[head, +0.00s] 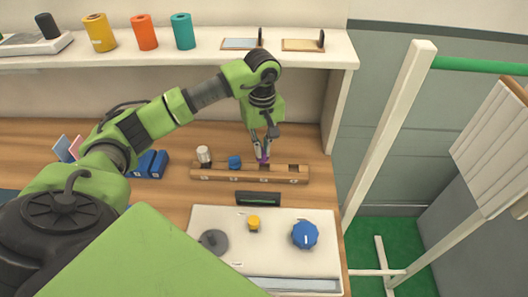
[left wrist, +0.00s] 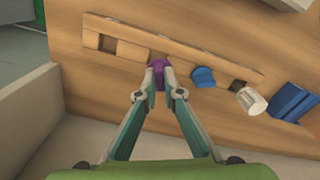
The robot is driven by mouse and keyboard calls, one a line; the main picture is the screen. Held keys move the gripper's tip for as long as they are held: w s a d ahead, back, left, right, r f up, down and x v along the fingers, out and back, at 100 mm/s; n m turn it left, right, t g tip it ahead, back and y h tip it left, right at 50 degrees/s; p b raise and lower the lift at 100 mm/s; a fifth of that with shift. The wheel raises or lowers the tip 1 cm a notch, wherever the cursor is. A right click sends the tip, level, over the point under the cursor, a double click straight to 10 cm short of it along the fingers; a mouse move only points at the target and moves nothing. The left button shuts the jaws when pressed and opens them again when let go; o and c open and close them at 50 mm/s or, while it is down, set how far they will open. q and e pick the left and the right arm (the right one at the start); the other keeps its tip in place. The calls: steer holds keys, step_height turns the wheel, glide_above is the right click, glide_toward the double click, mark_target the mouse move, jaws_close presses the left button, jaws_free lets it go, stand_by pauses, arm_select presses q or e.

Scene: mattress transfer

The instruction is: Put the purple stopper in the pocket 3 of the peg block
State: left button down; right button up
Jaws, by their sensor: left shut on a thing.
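The brown peg block (head: 222,177) lies on the wooden table with a row of pockets; it also shows in the left wrist view (left wrist: 130,49). My left gripper (head: 262,150) points down at the block, its fingers shut on the purple stopper (left wrist: 157,63). The stopper (head: 263,157) is at the third pocket from the left in the head view. I cannot tell whether it is seated or just above. A blue stopper (head: 235,162) sits in the second pocket. The rightmost pocket (head: 293,168) is empty. My right gripper is not in view.
Blue boxes (head: 151,164) lie further left. A white panel (head: 278,231) with a blue knob (head: 305,235) is in front. A shelf (head: 300,55) with several coloured cylinders runs behind the arm.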

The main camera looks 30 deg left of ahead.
mark_target(264, 156)
arm_select(q)
steer(key=f, duration=0.1)
steer(key=f+p, duration=0.2)
steer(key=shift+w+d, duration=0.2)
steer(key=shift+w, duration=0.05)
steer(key=shift+f, duration=0.55)
steer(key=c, duration=2.2)
jaws_free()
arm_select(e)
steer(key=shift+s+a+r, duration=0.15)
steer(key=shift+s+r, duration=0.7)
arm_select(q)
steer(key=shift+r, duration=0.1)
